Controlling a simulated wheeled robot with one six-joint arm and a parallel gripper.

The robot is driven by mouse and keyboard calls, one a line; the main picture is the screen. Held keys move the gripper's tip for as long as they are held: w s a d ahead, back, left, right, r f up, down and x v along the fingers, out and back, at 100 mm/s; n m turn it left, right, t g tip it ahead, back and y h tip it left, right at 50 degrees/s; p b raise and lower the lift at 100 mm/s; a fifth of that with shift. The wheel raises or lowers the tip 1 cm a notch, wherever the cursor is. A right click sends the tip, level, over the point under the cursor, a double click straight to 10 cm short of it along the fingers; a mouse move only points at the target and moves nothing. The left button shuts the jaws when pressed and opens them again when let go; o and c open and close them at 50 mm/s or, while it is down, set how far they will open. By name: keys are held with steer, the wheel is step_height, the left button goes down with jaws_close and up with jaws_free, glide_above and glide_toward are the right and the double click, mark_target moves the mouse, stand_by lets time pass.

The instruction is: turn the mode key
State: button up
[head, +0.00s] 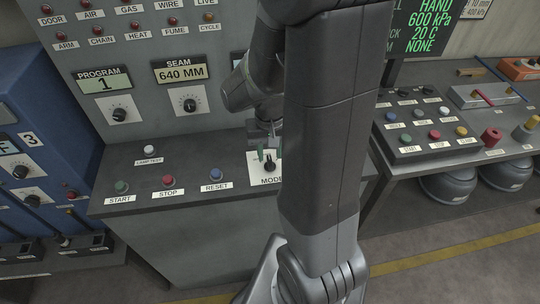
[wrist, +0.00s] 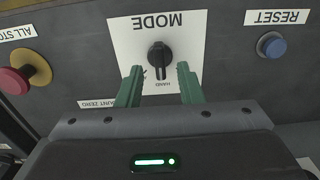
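The mode key (wrist: 159,54) is a black rotary knob on a white plate marked MODE, upside down in the wrist view. Its narrow bar points down in that view, towards the small HAND label. In the head view the mode key (head: 270,171) sits at the right of the grey console's sloping top, partly covered by my arm. In the head view my gripper (head: 269,154) is just behind the key. I cannot tell if the fingertips touch the plate.
A blue RESET button (wrist: 271,45) is right of the plate in the wrist view, and a red ALL STOP button (wrist: 18,80) on a yellow collar is left. Red STOP (head: 168,181) and green START (head: 121,186) buttons stand further left.

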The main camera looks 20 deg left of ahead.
mark_target(270, 163)
steer(key=shift+f, duration=1.25)
jaws_close()
steer(key=n+b, duration=0.1)
steer(key=n, duration=0.3)
steer(key=shift+n, duration=0.3)
steer(key=shift+n+b, duration=0.45)
steer(key=shift+n, duration=1.85)
